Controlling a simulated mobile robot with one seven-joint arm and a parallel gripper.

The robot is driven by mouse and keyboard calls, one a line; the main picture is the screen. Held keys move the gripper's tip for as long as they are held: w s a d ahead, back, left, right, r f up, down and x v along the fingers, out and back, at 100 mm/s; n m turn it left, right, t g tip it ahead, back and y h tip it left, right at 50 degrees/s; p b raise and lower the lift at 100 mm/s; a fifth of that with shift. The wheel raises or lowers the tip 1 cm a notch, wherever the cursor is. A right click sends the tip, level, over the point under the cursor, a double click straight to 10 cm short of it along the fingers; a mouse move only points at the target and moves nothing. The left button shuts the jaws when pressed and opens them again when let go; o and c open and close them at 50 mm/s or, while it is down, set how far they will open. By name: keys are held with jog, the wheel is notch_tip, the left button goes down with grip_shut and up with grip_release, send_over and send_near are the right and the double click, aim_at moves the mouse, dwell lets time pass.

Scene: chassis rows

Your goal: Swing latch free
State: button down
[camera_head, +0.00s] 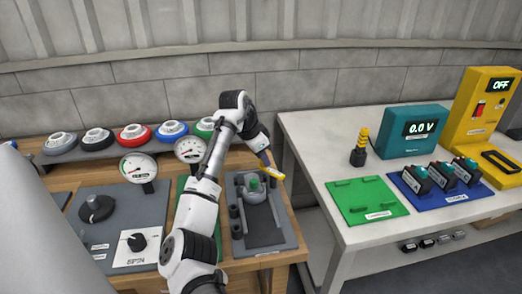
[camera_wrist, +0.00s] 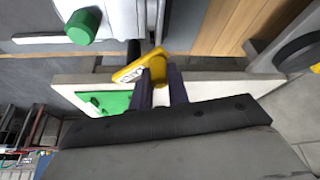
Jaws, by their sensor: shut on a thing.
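The yellow latch handle (camera_head: 273,172) shows at the right edge of a dark grey fixture board (camera_head: 288,232) on the wooden bench. In the wrist view the yellow latch handle (camera_wrist: 138,67) has a white label with dark print. My gripper (camera_head: 265,159) reaches it from above. In the wrist view the two dark fingers of my gripper (camera_wrist: 162,82) are shut on the yellow handle. The latch's pivot is not clear.
A white table (camera_head: 310,135) stands to the right across a narrow gap, with a green board (camera_head: 366,201), a blue board (camera_head: 440,188) and a teal meter (camera_head: 412,131). Gauges (camera_head: 138,168) and dials (camera_head: 96,208) stand left of my arm.

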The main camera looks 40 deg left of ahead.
jog(key=m+p, duration=0.1)
jog(key=w+m+h+p, duration=0.1)
jog(key=m, duration=0.1)
jog(key=shift+w+d+r+g, duration=0.15)
jog(key=shift+w+g, duration=0.05)
jog(key=shift+g, duration=0.2)
jog(key=shift+w+d+m+g+h+p, duration=0.1)
jog(key=shift+w+m+g+h+p, duration=0.1)
jog(key=shift+m+p, duration=0.4)
jog(key=shift+w+d+m+g+h+p, duration=0.1)
jog(key=shift+w+m+h+p, duration=0.1)
jog(key=shift+m, duration=0.7)
jog(key=c, duration=1.3)
grip_release()
jog(key=shift+c, duration=0.2)
jog(key=shift+a, duration=0.1)
jog(key=v, duration=1.3)
jog(key=shift+r, duration=0.25)
jog(key=shift+w, duration=0.1)
